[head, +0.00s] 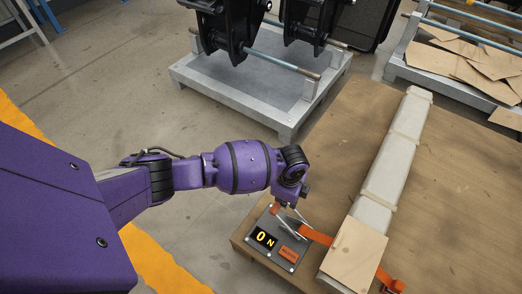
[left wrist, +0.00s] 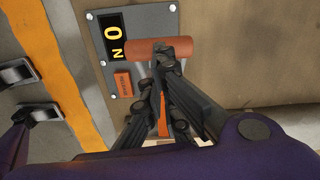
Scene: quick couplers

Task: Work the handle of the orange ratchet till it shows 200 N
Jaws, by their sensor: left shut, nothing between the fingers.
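The ratchet plate (head: 283,262) is grey and sits at the near left corner of the wooden table. Its display (head: 265,239) reads 0 N, and the left wrist view shows the same display (left wrist: 114,38) turned sideways. The ratchet's orange handle (head: 276,208) is partly hidden by my gripper; the handle's orange bar (left wrist: 185,48) shows better in the left wrist view. My left gripper (left wrist: 164,58) is shut and empty, with its fingertips at the bar. I cannot tell whether they touch it. My right gripper is not in view.
An orange strap (head: 316,236) runs from the ratchet to a long wrapped grey beam (head: 385,165) with cardboard (head: 354,255) at its near end. The wooden table (head: 455,190) is clear to the right. A metal pallet frame (head: 245,105) with black parts stands beyond.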

